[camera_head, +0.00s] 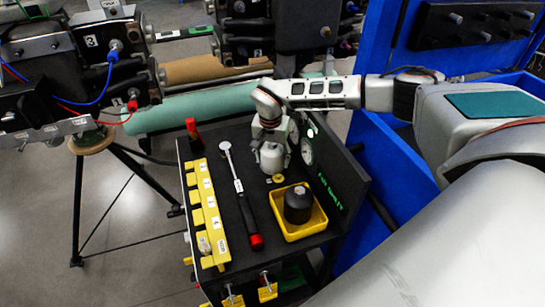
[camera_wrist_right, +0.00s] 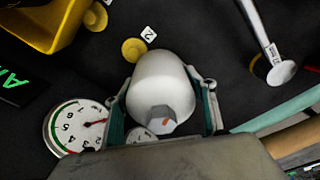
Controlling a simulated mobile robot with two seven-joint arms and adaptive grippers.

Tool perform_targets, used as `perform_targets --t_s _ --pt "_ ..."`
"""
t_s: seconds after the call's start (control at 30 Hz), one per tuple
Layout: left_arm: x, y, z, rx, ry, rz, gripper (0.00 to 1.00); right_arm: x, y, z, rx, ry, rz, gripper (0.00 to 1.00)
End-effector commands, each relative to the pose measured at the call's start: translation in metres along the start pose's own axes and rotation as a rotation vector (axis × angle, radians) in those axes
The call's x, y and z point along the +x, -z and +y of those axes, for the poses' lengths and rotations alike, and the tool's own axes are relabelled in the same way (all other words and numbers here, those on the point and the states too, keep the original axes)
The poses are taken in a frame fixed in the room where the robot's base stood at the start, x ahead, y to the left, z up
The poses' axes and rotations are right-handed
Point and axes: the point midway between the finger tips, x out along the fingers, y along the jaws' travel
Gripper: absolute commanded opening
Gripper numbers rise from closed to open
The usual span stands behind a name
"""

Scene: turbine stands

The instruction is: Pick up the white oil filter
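The white oil filter (camera_head: 271,158) stands on the black top of a cart in the head view, in front of the upright panel. In the right wrist view the filter (camera_wrist_right: 162,85) fills the space between the two fingers of my right gripper (camera_wrist_right: 162,95). The fingers are spread on either side of it, with narrow dark gaps seeming to show beside it. In the head view my right gripper (camera_head: 273,140) reaches down over the filter, and the arm hides part of it. My left gripper is not in view.
A yellow tray (camera_head: 318,222) holds a black cylinder (camera_head: 298,203). A torque wrench (camera_head: 238,185) lies left of the filter, beside a yellow holder row (camera_head: 208,215). A dial gauge (camera_head: 307,150) is close right of the gripper. A small yellow disc (camera_wrist_right: 134,49) lies near the filter.

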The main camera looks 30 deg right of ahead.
Motion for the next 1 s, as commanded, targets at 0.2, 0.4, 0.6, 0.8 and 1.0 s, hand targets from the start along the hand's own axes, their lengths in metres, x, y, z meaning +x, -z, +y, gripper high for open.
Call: perform_targets --t_s 0.2,0.4,0.6,0.8,1.0 --pt "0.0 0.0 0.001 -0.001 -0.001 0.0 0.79 -0.001 0.001 0.0 0.001 0.001 0.001 0.1" --pt "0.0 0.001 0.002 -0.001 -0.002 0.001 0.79 -0.002 0.001 -0.001 0.001 0.001 0.001 0.1" --pt "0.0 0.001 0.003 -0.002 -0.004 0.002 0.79 -0.014 0.003 -0.001 0.001 0.003 0.002 0.1" --pt "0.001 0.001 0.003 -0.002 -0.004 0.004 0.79 -0.048 0.008 -0.001 0.002 0.005 0.004 0.1" --pt "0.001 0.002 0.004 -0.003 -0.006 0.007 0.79 -0.104 0.015 -0.002 0.002 0.007 0.006 0.1"
